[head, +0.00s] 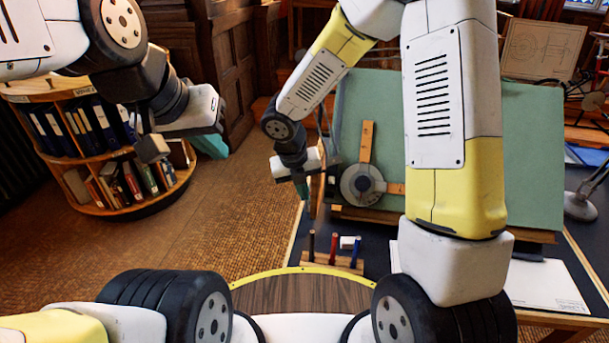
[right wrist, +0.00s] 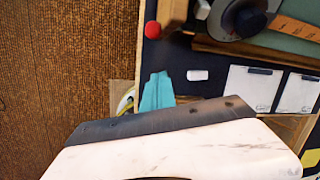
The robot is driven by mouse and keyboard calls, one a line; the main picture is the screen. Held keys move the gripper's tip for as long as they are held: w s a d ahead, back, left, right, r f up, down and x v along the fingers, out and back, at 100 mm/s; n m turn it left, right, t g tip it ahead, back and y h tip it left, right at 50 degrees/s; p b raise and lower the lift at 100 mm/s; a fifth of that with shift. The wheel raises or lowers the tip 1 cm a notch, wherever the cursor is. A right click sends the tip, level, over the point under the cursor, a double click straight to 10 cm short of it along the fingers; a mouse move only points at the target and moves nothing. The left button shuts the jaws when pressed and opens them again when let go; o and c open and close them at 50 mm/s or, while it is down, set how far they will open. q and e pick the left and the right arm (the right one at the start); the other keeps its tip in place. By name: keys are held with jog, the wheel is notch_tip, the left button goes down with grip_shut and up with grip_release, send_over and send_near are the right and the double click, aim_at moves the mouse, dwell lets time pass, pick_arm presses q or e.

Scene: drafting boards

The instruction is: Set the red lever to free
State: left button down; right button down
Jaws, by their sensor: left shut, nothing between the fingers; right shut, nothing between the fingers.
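The red lever (head: 332,247) stands in a small wooden block (head: 318,263) at the near left of the dark table. It is the middle of three levers, between a dark one (head: 311,245) and a blue one (head: 355,251), and looks close to upright. Any position marks are too small to read. My right gripper (head: 307,196) is shut and empty, above and slightly left of the levers, apart from them. Its teal fingers (right wrist: 156,92) show in the right wrist view, where I cannot make out the red lever. My left gripper (head: 212,146) is shut and empty, over the floor at left.
A green drafting board (head: 535,150) with a round drafting head (head: 362,185) stands behind the levers. A white block (head: 347,242) lies just behind them. Paper sheets (head: 545,287) lie at right. A round bookshelf (head: 120,206) stands at far left.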

jog(key=w+f, duration=0.5)
jog(key=f, duration=0.2)
jog(key=shift+d, duration=0.35)
jog(key=shift+w, duration=0.15)
jog(key=shift+w+d+r+g, duration=0.1)
jog(key=shift+w+r+g, duration=0.1)
jog(key=shift+w+g, duration=0.25)
jog(key=shift+s, duration=0.15)
